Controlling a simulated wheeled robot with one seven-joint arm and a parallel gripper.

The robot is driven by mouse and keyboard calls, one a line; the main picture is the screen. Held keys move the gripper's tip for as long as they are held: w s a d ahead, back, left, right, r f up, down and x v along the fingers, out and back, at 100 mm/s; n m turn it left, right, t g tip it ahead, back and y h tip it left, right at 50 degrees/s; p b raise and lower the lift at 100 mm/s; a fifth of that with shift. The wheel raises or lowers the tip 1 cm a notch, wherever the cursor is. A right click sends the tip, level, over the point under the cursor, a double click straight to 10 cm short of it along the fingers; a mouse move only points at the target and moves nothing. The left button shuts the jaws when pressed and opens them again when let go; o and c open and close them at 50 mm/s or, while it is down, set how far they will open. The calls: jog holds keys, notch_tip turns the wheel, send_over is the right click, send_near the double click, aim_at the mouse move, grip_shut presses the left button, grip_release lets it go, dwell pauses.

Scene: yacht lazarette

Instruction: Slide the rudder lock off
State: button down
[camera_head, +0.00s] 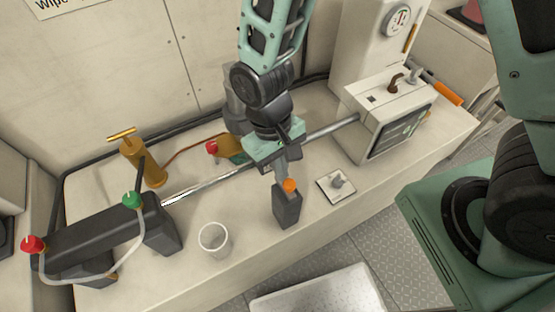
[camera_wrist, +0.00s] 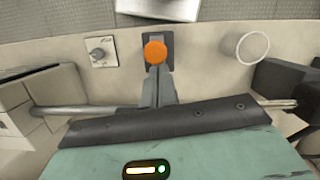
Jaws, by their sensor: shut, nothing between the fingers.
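My gripper (camera_head: 284,176) hangs over the bench with its fingers shut and empty. The fingertips show just short of an orange knob (camera_head: 290,185) on a dark upright block (camera_head: 287,208); whether they touch it I cannot tell. In the wrist view the shut fingers (camera_wrist: 159,75) point at the orange knob (camera_wrist: 155,52), and the dark block (camera_wrist: 166,59) is partly hidden behind it. A shiny rod (camera_head: 200,187) runs from a black cylinder (camera_head: 98,235) to a white box (camera_head: 385,118), passing behind my gripper. No part is clearly marked as the rudder lock.
A white cup (camera_head: 214,240) stands left of the block, and a small plate with a knob (camera_head: 337,184) lies right of it. A brass pump (camera_head: 143,162) and a red-knobbed brass part (camera_head: 225,148) stand behind the rod. The bench front edge is close.

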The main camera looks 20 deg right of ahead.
jog(key=shift+s+d, duration=0.1)
jog(key=shift+s, duration=0.35)
jog(key=p+v, duration=0.8)
jog(key=v, duration=0.2)
jog(key=shift+w+p, duration=0.25)
jog(key=shift+p, duration=0.1)
jog(key=shift+a, duration=0.2)
jog(key=s+d+r+n+t+y+b, duration=0.1)
jog(key=s+d+r+n+t+b, duration=0.1)
jog(key=s+r+b, duration=0.4)
jog(key=s+d+n+b, duration=0.1)
jog(key=s+b, duration=0.3)
jog(key=shift+s+r+n, duration=0.2)
jog(key=shift+r+n, duration=0.05)
jog(key=shift+n, duration=0.15)
dwell(0.4)
